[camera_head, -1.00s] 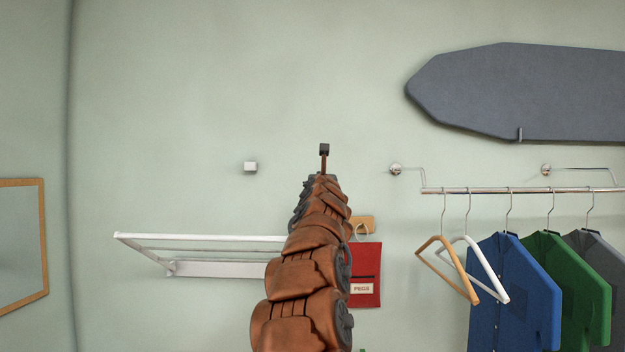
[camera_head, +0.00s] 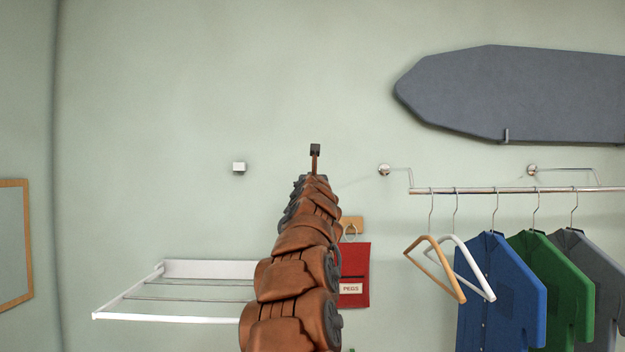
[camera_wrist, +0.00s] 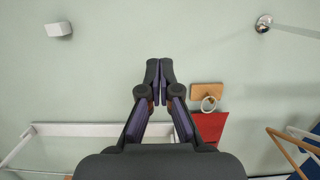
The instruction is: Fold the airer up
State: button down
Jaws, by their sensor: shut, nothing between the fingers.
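The airer (camera_head: 165,319) is a white frame with thin rails, fixed low on the wall at the left in the head view. Its front bar hangs out from the wall and sits lower than the wall rail (camera_head: 210,268). My arm hides its right end. A white bar of the airer (camera_wrist: 85,130) also shows at the lower left of the wrist view. A small white block (camera_head: 239,168) is on the wall above the airer. My gripper (camera_head: 315,150) is shut and empty, above the airer and right of the block. In the wrist view its fingertips (camera_wrist: 160,68) are together.
A red peg bag (camera_head: 355,275) hangs from a wooden hook plate (camera_head: 351,224) just right of my arm. A rail (camera_head: 510,190) with hangers and shirts (camera_head: 487,290) is at the right, below an ironing board (camera_head: 510,92). The wall above my gripper is clear.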

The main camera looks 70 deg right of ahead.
jog(key=shift+f, duration=0.15)
jog(key=s+a+f+b, duration=0.3)
jog(key=a+f+b, duration=0.5)
jog(key=b, duration=0.5)
jog(key=shift+s+a+f, duration=0.15)
jog(key=shift+a+f, duration=0.1)
jog(key=shift+f, duration=0.4)
